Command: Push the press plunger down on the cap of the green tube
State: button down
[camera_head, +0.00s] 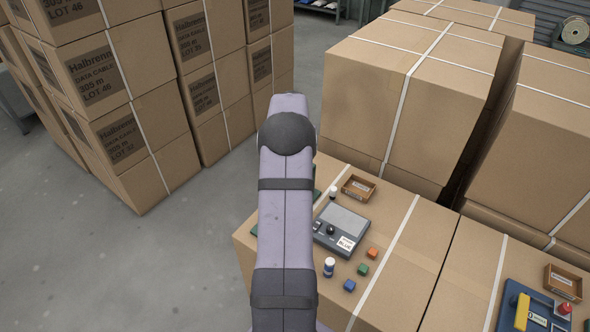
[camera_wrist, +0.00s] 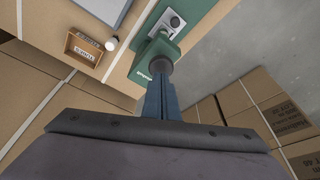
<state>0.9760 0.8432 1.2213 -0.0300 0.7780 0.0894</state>
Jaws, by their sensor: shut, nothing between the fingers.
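In the wrist view the green press (camera_wrist: 177,52) stands on the box top, with a dark round plunger knob (camera_wrist: 159,66) facing the camera. My gripper (camera_wrist: 162,80) is shut and empty, its blue fingers pointing at the knob. The fingertips overlap the knob in this view; I cannot tell whether they touch it. The green tube and its cap cannot be made out, and the press covers part of its own base. In the head view my arm hides my gripper and most of the press; only bits of green show beside the arm.
A grey device (camera_head: 340,228), a wooden tray (camera_head: 357,188), a white-capped bottle (camera_head: 329,267) and orange (camera_head: 371,253), green (camera_head: 362,269) and blue (camera_head: 349,286) cubes sit right of my arm. A blue tray (camera_head: 508,312) lies farther right. Stacked cartons (camera_head: 405,85) stand behind.

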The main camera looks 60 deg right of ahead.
jog(key=shift+a+f+b, duration=0.1)
jog(key=shift+f+b, duration=0.75)
jog(key=shift+f, duration=0.6)
dwell(0.6)
jog(key=shift+s+a+f, duration=0.15)
jog(key=shift+s+f, duration=0.05)
jog(key=shift+f, duration=0.15)
jog(key=shift+r, duration=0.1)
dwell(0.3)
jog(key=shift+w+d+r+p, duration=0.1)
jog(key=shift+r+p, duration=0.6)
jog(key=shift+r, duration=0.4)
jog(key=shift+w+d+r+p, duration=0.1)
jog(key=shift+r+p, duration=0.6)
jog(key=shift+r, duration=0.35)
jog(key=shift+r+p, duration=1.2)
jog(key=shift+r, duration=0.55)
